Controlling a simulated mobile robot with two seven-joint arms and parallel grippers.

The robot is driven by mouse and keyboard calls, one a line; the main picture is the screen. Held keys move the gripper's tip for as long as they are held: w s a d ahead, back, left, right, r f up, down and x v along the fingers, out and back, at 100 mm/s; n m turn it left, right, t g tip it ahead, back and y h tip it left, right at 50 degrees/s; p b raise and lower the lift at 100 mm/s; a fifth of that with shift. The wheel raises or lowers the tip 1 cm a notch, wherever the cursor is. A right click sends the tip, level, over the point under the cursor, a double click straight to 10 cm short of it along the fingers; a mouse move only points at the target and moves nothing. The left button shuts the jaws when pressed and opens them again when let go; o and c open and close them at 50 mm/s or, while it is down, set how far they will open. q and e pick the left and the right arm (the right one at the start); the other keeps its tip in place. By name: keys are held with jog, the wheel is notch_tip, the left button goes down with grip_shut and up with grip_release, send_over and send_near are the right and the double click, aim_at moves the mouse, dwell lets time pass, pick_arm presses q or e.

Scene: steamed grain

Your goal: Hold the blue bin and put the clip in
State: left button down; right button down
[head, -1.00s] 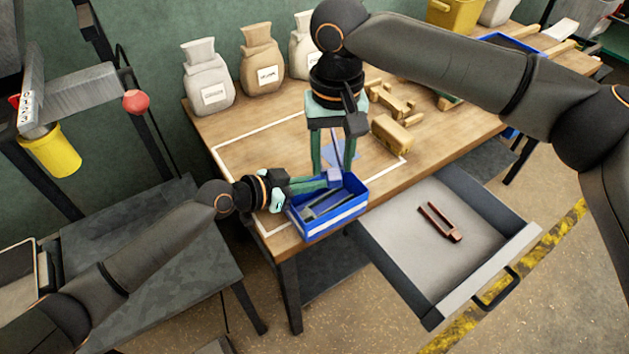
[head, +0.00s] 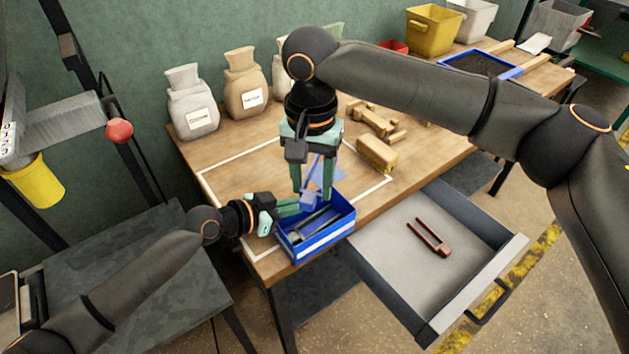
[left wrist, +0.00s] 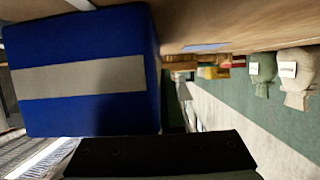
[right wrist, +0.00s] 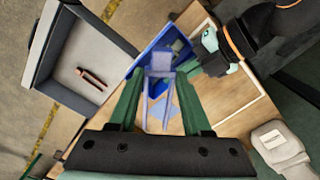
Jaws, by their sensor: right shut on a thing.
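The blue bin (head: 325,238) stands at the front edge of the table, with dark pieces inside it. Its blue side with a pale stripe fills the upper left of the left wrist view (left wrist: 80,110). My right gripper (head: 312,190) points down over the bin, shut on a lavender-blue clip (right wrist: 160,62). The clip's lower end is at the bin's back, near its opening; its exact depth is unclear. My left gripper (head: 278,216) is at the bin's left side. Its grip on the wall cannot be made out.
A brown clip (head: 430,238) lies in the open grey drawer (head: 390,265), right of the bin. Sacks (head: 192,105) stand at the back left. Wooden blocks (head: 377,154) lie behind the bin. Bare tabletop is left of my right gripper.

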jog(key=m, duration=0.2)
jog(key=a+m, duration=0.1)
jog(key=m, duration=0.2)
jog(key=shift+f, duration=0.2)
jog(key=m, duration=0.2)
jog(key=shift+a+f+m, duration=0.15)
jog(key=shift+m, duration=0.15)
jog(key=shift+s+f, duration=0.1)
jog(key=shift+f, duration=2.85)
jog(key=shift+f, duration=0.1)
jog(key=shift+f, duration=1.15)
jog(key=shift+c, duration=1.3)
grip_release()
jog(key=shift+f, duration=0.15)
